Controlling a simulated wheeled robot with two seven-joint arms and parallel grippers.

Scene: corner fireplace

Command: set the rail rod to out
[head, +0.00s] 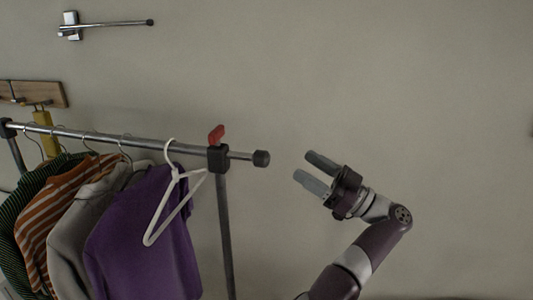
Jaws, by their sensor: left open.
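The metal rail rod (240,155) runs through a black clamp (217,158) at the right post of the clothes rack. A short length of it shows right of the clamp, ending in a black cap (261,158). A red lever (216,134) stands up on top of the clamp. My left gripper (304,165) is open and empty, a little right of the cap in the picture. Its two grey fingers point left towards the cap without touching it. My right gripper is out of view.
Several garments hang on the rack's rail, with a purple one (145,240) nearest the clamp. An empty white hanger (168,205) hangs beside it. A chrome wall bar (110,25) is at the upper left.

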